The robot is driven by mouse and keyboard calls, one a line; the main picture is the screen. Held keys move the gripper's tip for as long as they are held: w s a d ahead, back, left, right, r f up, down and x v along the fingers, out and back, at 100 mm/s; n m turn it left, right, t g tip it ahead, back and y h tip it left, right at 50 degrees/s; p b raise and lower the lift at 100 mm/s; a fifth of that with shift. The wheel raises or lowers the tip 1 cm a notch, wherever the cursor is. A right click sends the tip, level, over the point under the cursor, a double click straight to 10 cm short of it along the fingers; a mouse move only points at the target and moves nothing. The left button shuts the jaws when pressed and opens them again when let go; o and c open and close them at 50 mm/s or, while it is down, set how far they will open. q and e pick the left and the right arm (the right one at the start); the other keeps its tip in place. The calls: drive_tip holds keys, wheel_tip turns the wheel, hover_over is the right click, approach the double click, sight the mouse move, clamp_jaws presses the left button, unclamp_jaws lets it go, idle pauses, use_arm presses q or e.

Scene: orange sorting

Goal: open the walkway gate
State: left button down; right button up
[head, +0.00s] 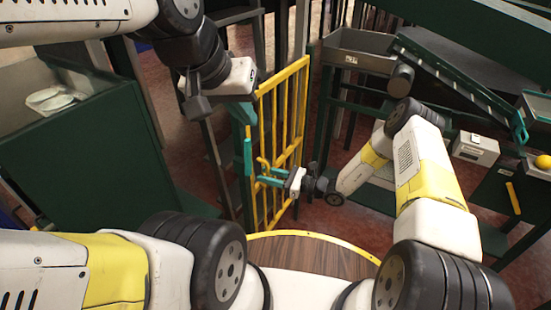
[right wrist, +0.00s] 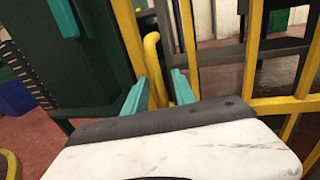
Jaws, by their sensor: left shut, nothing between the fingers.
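The yellow barred gate (head: 291,115) stands upright beyond the wooden platform. A bent yellow handle (head: 262,162) sticks out low on its left side. In the right wrist view the handle (right wrist: 152,50) rises between my right gripper's two teal fingers. My right gripper (head: 264,175) is open around the handle, with gaps visible beside it. My left gripper (head: 248,158) points down at the gate's left edge, above and left of the handle, its teal fingers together and empty. I cannot tell whether it touches the gate or the post.
A dark green cabinet (head: 85,150) stands left of the gate. A grey bin (head: 355,50) and a sloping green rail (head: 455,80) are at the right. The yellow-edged wooden platform (head: 310,257) lies in front. Reddish floor shows behind the gate.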

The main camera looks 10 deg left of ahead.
clamp_jaws()
idle(1.2)
